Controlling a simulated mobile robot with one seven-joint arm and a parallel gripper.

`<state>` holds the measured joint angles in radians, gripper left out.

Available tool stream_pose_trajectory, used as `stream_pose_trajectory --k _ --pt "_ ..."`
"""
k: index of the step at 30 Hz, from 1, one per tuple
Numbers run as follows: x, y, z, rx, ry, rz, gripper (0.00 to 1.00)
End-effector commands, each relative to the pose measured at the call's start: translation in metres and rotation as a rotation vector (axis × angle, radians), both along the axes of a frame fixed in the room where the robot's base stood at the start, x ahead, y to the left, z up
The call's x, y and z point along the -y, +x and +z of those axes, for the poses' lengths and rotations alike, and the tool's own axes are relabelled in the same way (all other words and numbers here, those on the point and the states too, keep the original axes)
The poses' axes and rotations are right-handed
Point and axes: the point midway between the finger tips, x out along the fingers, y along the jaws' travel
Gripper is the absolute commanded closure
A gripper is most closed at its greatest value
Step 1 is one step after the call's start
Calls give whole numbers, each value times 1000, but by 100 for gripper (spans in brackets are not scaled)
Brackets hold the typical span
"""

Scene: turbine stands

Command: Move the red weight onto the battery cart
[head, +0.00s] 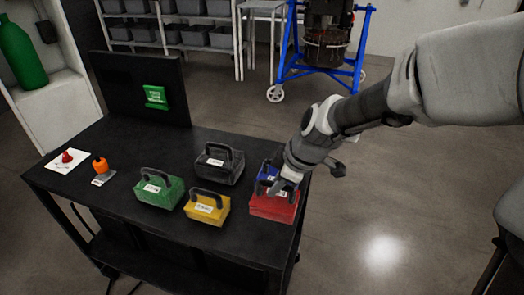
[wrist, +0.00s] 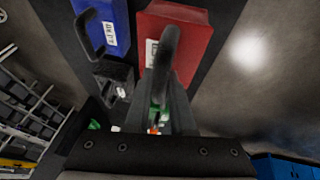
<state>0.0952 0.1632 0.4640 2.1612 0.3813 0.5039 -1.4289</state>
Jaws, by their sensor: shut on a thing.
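The red weight (head: 275,208) is a red block at the right front corner of the black table. It also shows at the top of the wrist view (wrist: 192,22), with its dark handle (wrist: 168,50) running down to my gripper. My gripper (head: 279,187) is above the red weight and shut on its handle; the fingers (wrist: 163,105) show in the wrist view. The weight looks level at the tabletop; I cannot tell whether it touches it. I cannot identify the battery cart with certainty in either view.
The blue weight (head: 266,172) is close behind the red one. Yellow (head: 207,210), green (head: 158,193) and black (head: 219,166) weights stand to the left on the black table (head: 110,220). A blue wheeled stand (head: 362,45) is beyond. Open floor (head: 390,200) lies to the right.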

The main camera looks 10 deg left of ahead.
Motion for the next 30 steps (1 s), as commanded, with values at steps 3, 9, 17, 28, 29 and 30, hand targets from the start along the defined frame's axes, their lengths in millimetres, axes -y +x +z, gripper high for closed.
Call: stream_pose_trajectory --k 3,9,17,28,29,30 --pt "-22 10 -15 0 1 5 100" --pt "-52 24 -34 0 1 2 100" --pt "-71 35 -46 3 1 -2 100" --pt "-71 34 -86 0 0 -2 100" --pt "-71 34 -87 1 0 -3 100" --pt "-71 35 -88 2 1 -3 100"
